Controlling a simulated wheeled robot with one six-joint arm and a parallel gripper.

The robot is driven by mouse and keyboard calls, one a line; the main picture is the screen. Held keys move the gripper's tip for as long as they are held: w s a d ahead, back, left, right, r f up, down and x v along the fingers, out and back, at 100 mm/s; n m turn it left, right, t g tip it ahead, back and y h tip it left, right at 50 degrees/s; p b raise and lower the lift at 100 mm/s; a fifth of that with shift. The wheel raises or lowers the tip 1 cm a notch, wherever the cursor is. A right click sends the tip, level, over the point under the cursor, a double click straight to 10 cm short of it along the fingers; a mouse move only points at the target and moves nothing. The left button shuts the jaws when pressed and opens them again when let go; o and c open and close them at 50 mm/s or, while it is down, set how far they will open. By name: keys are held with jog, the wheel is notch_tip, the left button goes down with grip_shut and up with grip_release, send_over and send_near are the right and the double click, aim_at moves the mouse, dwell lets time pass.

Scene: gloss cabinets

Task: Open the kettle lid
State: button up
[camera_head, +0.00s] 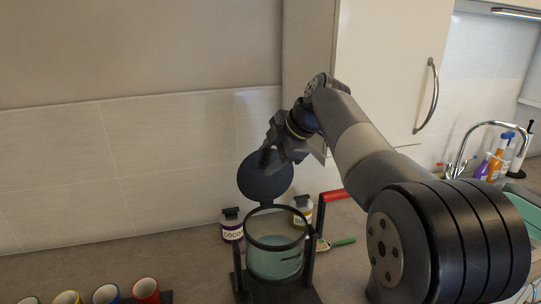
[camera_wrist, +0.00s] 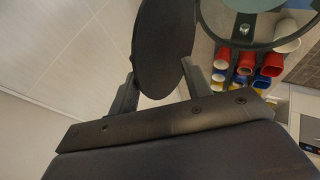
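The kettle (camera_head: 275,262) stands on the counter in the head view, with a greenish see-through body and a dark rim. Its round black lid (camera_head: 265,182) is raised, standing steeply tilted above the back of the rim, so the top is open. My gripper (camera_head: 268,158) is at the lid's upper edge. In the wrist view the lid (camera_wrist: 163,45) lies between the spread fingers of my gripper (camera_wrist: 157,75). The fingers look apart; whether either touches the lid I cannot tell. Part of the kettle rim (camera_wrist: 232,42) shows at the upper right there.
A cocoa jar (camera_head: 231,228) and another labelled jar (camera_head: 302,208) stand behind the kettle. Several coloured cups (camera_head: 105,293) are at the front left. A wall cabinet (camera_head: 385,60) hangs behind my arm.

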jog(key=v, duration=1)
jog(key=shift+s+d+r+b, duration=0.2)
jog(key=shift+s+r+b, duration=0.1)
jog(key=shift+b, duration=0.15)
jog(key=shift+w, duration=0.1)
jog(key=p+x, duration=0.1)
jog(key=x, duration=0.9)
jog(key=shift+w+a+f, duration=0.15)
jog(key=shift+a, duration=0.1)
jog(key=shift+s+d, duration=0.15)
jog(key=shift+s, duration=0.1)
